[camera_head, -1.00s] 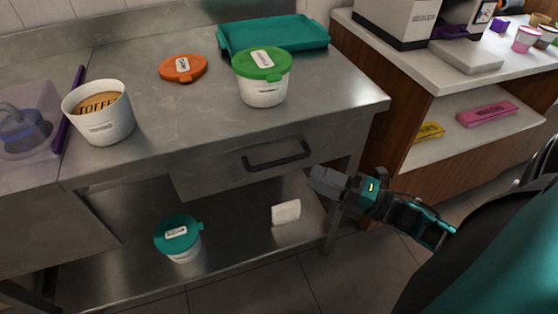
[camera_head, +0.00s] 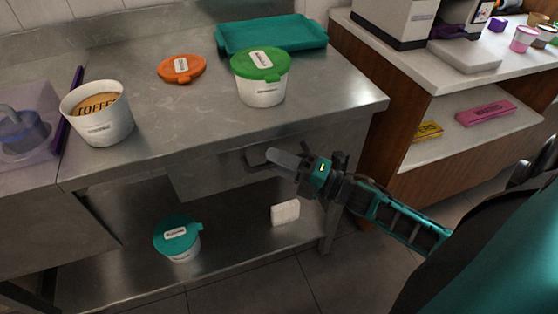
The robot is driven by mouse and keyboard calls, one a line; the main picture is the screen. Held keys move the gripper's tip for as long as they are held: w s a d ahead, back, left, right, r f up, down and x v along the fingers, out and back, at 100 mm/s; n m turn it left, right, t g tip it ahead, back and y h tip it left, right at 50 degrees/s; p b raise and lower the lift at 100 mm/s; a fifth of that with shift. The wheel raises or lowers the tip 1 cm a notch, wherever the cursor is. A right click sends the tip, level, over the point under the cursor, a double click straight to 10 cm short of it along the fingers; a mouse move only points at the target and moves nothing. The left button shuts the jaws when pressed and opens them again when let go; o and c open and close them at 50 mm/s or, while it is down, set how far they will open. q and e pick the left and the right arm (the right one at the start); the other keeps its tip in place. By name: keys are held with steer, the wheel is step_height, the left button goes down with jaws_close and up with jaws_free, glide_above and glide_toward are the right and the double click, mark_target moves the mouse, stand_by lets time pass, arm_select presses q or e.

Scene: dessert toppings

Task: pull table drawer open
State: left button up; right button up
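The metal table (camera_head: 190,113) has a drawer (camera_head: 205,178) under its top, with a dark bar handle (camera_head: 256,160) on the front. The drawer front looks closed. My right gripper (camera_head: 270,157) is at the handle, with its fingers over the handle's right part and hiding it. I cannot tell whether the fingers are around the handle or only in front of it, nor whether they are open or shut. My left gripper is not in view.
On the table top stand a toffee tub (camera_head: 98,118), an orange lid (camera_head: 181,69), a green-lidded tub (camera_head: 260,80) and a teal tray (camera_head: 272,34). A teal-lidded tub (camera_head: 180,240) and a white block (camera_head: 285,212) are on the lower shelf. A wooden counter (camera_head: 385,120) stands right.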

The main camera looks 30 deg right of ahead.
jaws_close()
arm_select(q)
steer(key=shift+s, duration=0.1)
arm_select(e)
steer(key=shift+s+a, duration=0.1)
steer(key=shift+s, duration=0.05)
